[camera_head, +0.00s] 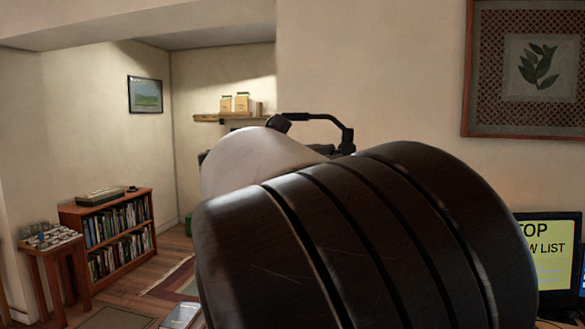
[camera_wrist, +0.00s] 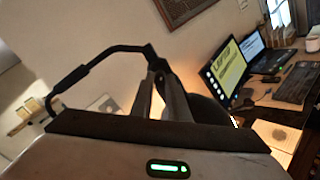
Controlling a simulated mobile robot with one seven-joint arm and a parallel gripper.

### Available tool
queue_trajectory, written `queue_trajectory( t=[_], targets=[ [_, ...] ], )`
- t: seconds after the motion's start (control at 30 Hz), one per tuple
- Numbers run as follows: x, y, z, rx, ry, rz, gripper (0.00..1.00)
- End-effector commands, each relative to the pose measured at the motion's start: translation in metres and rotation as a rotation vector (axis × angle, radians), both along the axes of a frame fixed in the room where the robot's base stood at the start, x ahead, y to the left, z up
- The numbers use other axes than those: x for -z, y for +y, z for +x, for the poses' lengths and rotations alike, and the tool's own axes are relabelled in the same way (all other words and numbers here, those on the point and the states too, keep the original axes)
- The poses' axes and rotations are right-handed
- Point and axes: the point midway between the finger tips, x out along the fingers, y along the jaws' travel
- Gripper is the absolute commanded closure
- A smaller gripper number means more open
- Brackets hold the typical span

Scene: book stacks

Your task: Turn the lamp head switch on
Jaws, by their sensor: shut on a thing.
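My gripper (camera_wrist: 158,74) is in the wrist view, its fingers close together at the tips; what they grip is too small and dark to make out. A dark rounded shape (camera_wrist: 210,108) shows just behind the right finger, perhaps the lamp head; I cannot tell. A bent black rod (camera_wrist: 108,56) runs from the fingertips to the left; whether it belongs to the lamp is unclear. The rod (camera_head: 316,117) also shows in the head view, above my arm, which hides the fingers there. The lamp head switch cannot be made out.
A monitor (camera_wrist: 228,72) and a laptop (camera_wrist: 258,52) stand on the desk at right, with a keyboard (camera_wrist: 297,84) and a white mug (camera_wrist: 312,42). Warm light falls below the desk edge. In the head view, a bookcase (camera_head: 112,228) and small table (camera_head: 50,252) stand far left.

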Motion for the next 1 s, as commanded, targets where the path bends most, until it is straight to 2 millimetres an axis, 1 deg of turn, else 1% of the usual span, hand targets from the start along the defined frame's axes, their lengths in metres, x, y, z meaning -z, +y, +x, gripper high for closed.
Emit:
queue_trajectory(
  t=[0.03,0.5,0.7,1.0],
  targets=[
    [0.0039,-0.001,0.0002,0.0,-0.038,0.028,1.0],
    [0.0027,-0.0005,0.0004,-0.001,-0.362,0.292,1.0],
    [0.0007,-0.0001,0.0003,-0.001,-0.46,0.369,1.0],
    [-0.0016,0.0004,0.0006,-0.003,-0.535,0.43,1.0]
  ],
)
